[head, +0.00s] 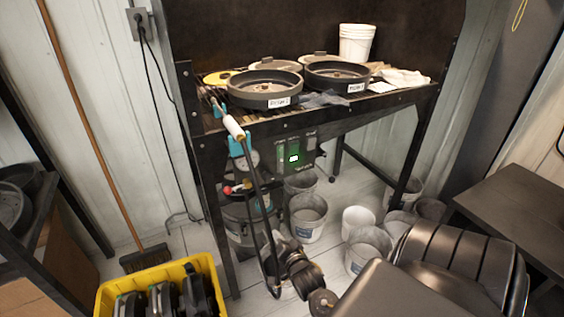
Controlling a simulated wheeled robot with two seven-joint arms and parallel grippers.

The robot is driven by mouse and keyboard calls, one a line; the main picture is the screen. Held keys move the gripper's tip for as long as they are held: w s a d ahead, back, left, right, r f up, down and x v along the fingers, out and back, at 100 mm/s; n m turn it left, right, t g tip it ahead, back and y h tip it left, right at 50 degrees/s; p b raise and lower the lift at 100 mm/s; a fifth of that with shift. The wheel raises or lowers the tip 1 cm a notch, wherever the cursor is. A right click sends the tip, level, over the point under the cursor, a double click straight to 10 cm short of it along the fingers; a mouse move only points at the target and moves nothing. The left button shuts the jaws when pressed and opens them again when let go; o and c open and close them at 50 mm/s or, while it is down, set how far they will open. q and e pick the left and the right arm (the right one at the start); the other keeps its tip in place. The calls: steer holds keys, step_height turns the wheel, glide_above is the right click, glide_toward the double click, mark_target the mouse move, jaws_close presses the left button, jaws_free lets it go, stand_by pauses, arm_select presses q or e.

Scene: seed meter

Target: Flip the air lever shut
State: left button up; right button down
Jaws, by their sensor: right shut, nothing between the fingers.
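A small lever with a red end (228,190), which looks like the air lever, sits low at the front left of the workbench (320,122), below its top. A pale part beside it reaches right; I cannot tell the lever's exact setting. My right gripper (272,240) is shut and empty, below and to the right of the lever, apart from it in the picture. Its fingers are small and dark against the buckets and hose, so their outline is hard to make out. My left gripper is not in view.
A dark hose (262,205) hangs close to the lever and my right gripper. Buckets (308,218) stand under the bench. A yellow crate (205,266) is on the floor at lower left.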

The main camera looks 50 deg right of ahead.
steer(key=s+a+f+n+g+y+p, duration=0.1)
steer(key=s+f+n+g, duration=0.1)
steer(key=f, duration=0.5)
steer(key=s+a+f+n+g+y+p, duration=0.1)
steer(key=s+a+f+n, duration=0.1)
steer(key=f, duration=0.5)
steer(key=shift+s+a+n+g+p, duration=0.3)
steer(key=shift+s+n+g, duration=0.1)
steer(key=shift+s+n, duration=0.15)
